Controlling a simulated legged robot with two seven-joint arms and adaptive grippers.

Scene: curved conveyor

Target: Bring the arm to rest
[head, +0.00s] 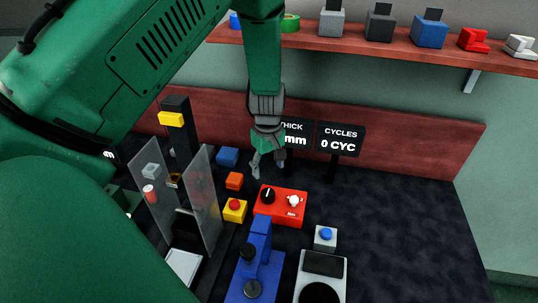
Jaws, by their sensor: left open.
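My left arm comes in green from the left and reaches over the dark bench. My left gripper (267,166) hangs pointing down, open and empty. My right gripper is not in view.
Black signs (340,139) stand behind. A clear panel (201,200), a yellow button box (234,210), a blue press-like device (257,262) and a white-and-black device (320,277) crowd the bench. A shelf (400,50) holds several blocks. The bench's right side (415,230) is clear.

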